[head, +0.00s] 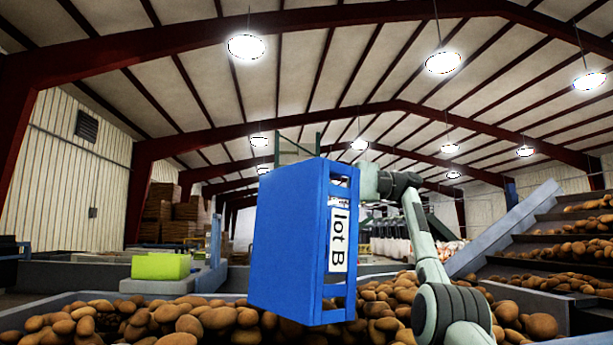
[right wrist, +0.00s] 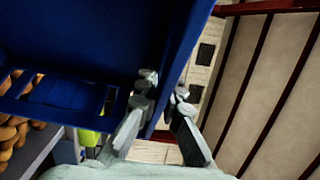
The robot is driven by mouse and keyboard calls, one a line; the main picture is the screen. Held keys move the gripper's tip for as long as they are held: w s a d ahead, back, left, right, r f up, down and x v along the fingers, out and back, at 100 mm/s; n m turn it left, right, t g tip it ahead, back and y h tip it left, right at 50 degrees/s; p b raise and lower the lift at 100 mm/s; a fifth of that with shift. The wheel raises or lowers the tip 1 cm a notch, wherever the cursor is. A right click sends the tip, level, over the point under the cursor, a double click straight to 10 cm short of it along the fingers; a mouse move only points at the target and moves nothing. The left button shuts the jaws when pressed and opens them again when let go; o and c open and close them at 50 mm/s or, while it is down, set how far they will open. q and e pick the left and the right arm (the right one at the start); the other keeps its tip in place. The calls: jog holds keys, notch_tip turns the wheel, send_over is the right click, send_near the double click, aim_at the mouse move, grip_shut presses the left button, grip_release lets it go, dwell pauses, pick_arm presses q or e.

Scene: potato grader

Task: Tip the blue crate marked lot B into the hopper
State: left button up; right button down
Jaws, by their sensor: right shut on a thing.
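The blue crate (head: 290,240), with a white "lot B" label (head: 339,238) on its slatted side, is held up on end in the middle of the head view. A broad plain face shows at the left; its inside is hidden there. My right gripper (right wrist: 166,88) is shut on the crate's edge in the right wrist view, where the blue crate (right wrist: 90,35) fills the upper left. In the head view the crate partly hides this gripper. Potatoes heap below the crate in a grey-walled bin (head: 45,306), apparently the hopper. My left gripper is not in view.
A sloping stepped conveyor (head: 510,225) carrying potatoes rises at the right. A yellow-green crate (head: 161,266) stands on a grey block at the left. Stacked brown crates (head: 172,215) and white sacks (head: 395,232) are farther back.

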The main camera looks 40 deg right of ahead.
dwell(0.3)
jog(key=a+f+n+g+h, duration=0.2)
jog(key=a+h, duration=0.6)
jog(key=a, duration=1.2)
notch_tip(320, 180, down, 2)
jog(key=shift+s+a+f+n+h, duration=0.1)
jog(key=shift+s+a+n+h, duration=0.1)
jog(key=shift+n+h, duration=0.15)
jog(key=a+f+n+h, duration=0.1)
jog(key=a+f+h, duration=0.3)
jog(key=f, duration=0.5)
jog(key=a+f+n+h, duration=0.1)
jog(key=a+f+h, duration=0.4)
jog(key=a+f, duration=0.2)
jog(key=shift+s+f, duration=0.15)
jog(key=shift+f, duration=0.8)
